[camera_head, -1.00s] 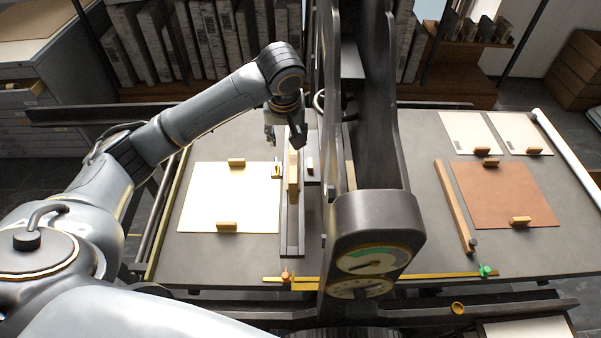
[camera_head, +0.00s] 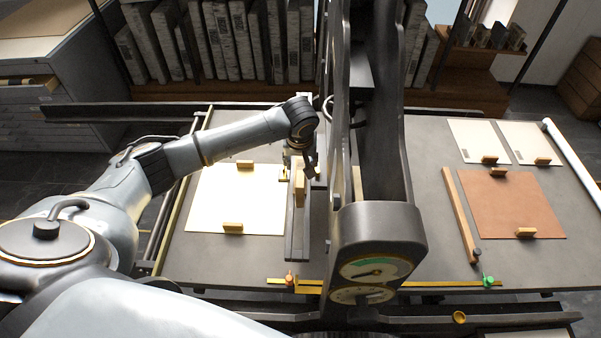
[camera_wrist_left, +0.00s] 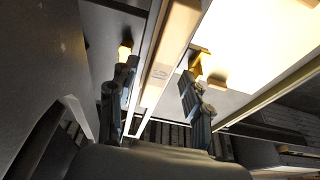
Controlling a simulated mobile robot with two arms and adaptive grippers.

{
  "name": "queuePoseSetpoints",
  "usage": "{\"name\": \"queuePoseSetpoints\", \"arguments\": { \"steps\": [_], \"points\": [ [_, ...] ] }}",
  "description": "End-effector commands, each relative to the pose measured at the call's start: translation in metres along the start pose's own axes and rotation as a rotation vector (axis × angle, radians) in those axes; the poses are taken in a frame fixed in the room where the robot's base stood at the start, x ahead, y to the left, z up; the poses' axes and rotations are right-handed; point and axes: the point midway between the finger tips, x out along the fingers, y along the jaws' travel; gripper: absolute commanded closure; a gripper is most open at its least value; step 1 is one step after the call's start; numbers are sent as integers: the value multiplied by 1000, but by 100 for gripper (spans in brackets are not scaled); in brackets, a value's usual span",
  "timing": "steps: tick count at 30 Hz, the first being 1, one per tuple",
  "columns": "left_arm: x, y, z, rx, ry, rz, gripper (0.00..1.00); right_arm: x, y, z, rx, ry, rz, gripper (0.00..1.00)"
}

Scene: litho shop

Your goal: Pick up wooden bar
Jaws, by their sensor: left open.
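A wooden bar (camera_head: 299,190) stands on a narrow dark rail beside the white sheet, left of the tall dark press column. In the left wrist view the pale wooden bar (camera_wrist_left: 171,45) runs up between the two dark fingers. My left gripper (camera_head: 302,163) is at the far end of this bar, close above it; it also shows in the left wrist view (camera_wrist_left: 157,80). Its fingers are apart, one on either side of the bar, with gaps visible. Another, longer wooden bar (camera_head: 459,215) lies right of the column. My right gripper is not in view.
The dark press column with dials (camera_head: 378,245) stands close right of the gripper. The white sheet (camera_head: 235,200) has small wooden blocks at its edges. A brown sheet (camera_head: 513,205) lies at the right. A yellow ruler (camera_head: 425,284) lies along the front edge.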

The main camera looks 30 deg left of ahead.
Motion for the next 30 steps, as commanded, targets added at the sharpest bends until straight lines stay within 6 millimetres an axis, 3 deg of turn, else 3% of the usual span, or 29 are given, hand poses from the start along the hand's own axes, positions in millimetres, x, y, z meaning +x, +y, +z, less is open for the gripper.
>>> {"name": "queuePoseSetpoints", "arguments": {
  "steps": [4,11,18,19,30],
  "points": [
    [14,0,1,0,-1,-1,51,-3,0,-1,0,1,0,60],
    [16,-1,1,1,-1,-1,51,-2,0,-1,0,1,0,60],
    [16,-1,1,1,-1,-1,98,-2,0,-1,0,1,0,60],
    [16,-1,1,1,-1,-1,100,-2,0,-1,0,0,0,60],
    [8,0,-2,0,3,2,100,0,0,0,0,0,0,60]
  ]
}}
